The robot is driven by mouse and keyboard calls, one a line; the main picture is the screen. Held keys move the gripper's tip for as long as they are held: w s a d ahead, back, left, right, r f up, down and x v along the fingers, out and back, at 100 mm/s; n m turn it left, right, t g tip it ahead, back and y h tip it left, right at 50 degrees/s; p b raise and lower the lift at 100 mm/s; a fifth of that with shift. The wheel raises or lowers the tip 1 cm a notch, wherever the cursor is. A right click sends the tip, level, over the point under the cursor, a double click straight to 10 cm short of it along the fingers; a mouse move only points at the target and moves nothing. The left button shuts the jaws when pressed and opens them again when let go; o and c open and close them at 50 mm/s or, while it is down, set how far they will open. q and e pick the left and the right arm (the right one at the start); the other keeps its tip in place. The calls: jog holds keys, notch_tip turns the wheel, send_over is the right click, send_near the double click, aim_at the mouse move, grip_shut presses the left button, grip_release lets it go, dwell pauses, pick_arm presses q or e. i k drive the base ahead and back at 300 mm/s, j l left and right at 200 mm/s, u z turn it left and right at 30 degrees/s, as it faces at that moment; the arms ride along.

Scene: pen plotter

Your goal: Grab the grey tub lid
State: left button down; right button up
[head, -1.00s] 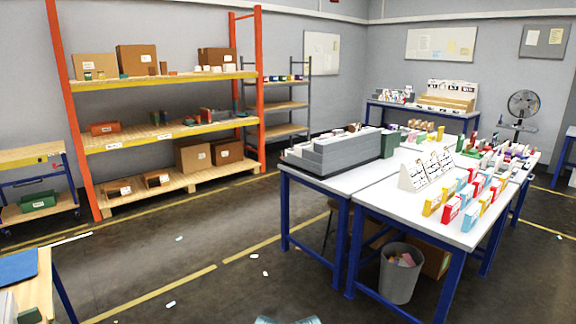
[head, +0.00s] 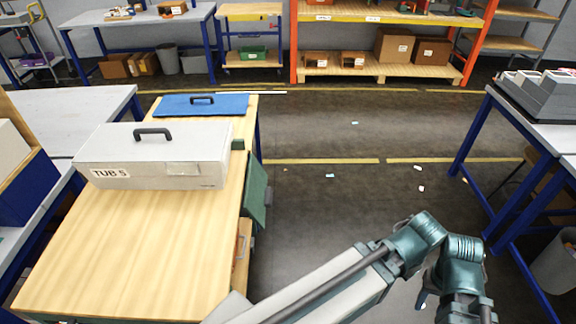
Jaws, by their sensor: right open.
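The grey tub lid (head: 195,141) lies on top of a grey tub (head: 135,177) labelled "TUB 5", on the wooden bench at the left. It has a black bar handle (head: 153,132) standing up from it. My right gripper (head: 436,301) is at the bottom, right of centre, over the floor and well apart from the lid. It is open, and its lower part is partly cut off by the picture's edge. My left gripper is not in view.
A blue lid (head: 178,105) with a black handle lies behind the tub. The wooden bench top (head: 125,255) is bare in front of the tub. Tables stand at the left and right (head: 555,135). Open floor (head: 320,215) lies between, with small scraps on it.

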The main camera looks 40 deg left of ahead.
aim_at(182, 142)
jog(key=u, duration=1.7)
jog(key=i+l+u, duration=0.1)
jog(key=u, duration=0.35)
jog(key=l+u, duration=0.3)
jog(key=u, duration=0.15)
jog(key=i+l+u, duration=0.1)
jog(key=l+u, duration=0.2)
jog(key=l, duration=0.6)
jog(key=l+u, duration=0.25)
jog(key=l, duration=0.65)
